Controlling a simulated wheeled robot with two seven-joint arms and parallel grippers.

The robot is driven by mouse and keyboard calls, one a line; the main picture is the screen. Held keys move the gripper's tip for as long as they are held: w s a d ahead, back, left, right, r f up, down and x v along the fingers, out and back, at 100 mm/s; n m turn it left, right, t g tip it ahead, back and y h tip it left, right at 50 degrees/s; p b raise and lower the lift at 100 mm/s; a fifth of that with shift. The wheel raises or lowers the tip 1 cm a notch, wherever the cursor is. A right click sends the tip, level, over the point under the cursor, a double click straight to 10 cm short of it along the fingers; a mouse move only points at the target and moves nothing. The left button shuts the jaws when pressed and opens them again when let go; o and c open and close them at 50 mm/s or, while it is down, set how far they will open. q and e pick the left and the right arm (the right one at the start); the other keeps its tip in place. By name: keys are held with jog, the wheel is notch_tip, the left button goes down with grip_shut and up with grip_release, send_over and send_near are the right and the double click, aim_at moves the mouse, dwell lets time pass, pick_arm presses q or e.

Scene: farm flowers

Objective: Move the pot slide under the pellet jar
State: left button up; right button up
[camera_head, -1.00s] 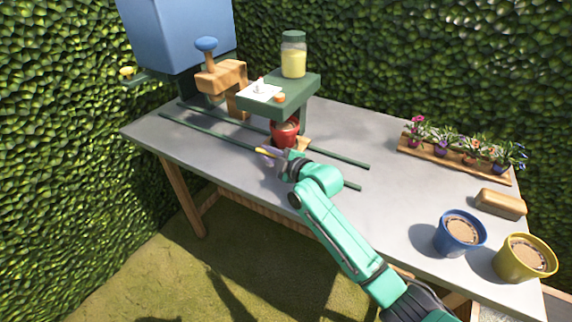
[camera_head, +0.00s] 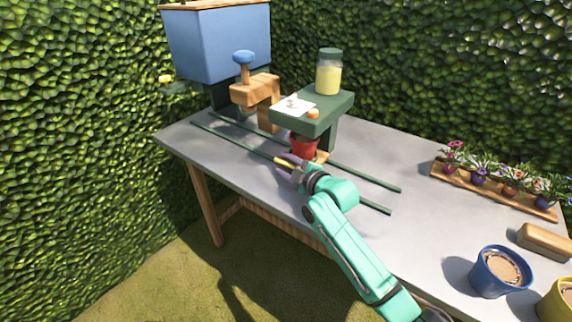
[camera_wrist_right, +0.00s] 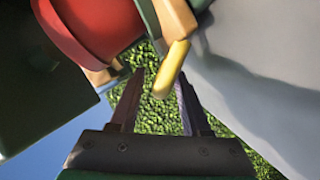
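The pot slide (camera_head: 322,157) is a wooden block on two dark green rails, carrying a red pot (camera_head: 303,147). A yellow peg (camera_wrist_right: 172,68) sticks out from it. The pellet jar (camera_head: 329,74), clear with a green lid and yellow contents, stands on a green shelf (camera_head: 334,113). The red pot is below the shelf's front left part, its top partly hidden. My right gripper (camera_head: 286,163) is open at the front of the slide. In the right wrist view the peg lies between my fingers (camera_wrist_right: 160,80), nearer the right one; contact is unclear. My left gripper is out of view.
A wooden press with a blue knob (camera_head: 244,57) stands over the rails at left, before a blue bin (camera_head: 220,45). Flower pots in a wooden tray (camera_head: 497,197), a wooden block (camera_head: 543,241) and blue (camera_head: 497,275) and yellow pots are at right. The middle right tabletop is clear.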

jog(key=shift+s+d, duration=0.1)
jog(key=v, duration=1.3)
jog(key=shift+s+d, duration=0.2)
jog(key=shift+d, duration=0.1)
jog(key=shift+s+d+r, duration=0.15)
jog(key=shift+s+d, duration=0.05)
jog(key=shift+s, duration=0.15)
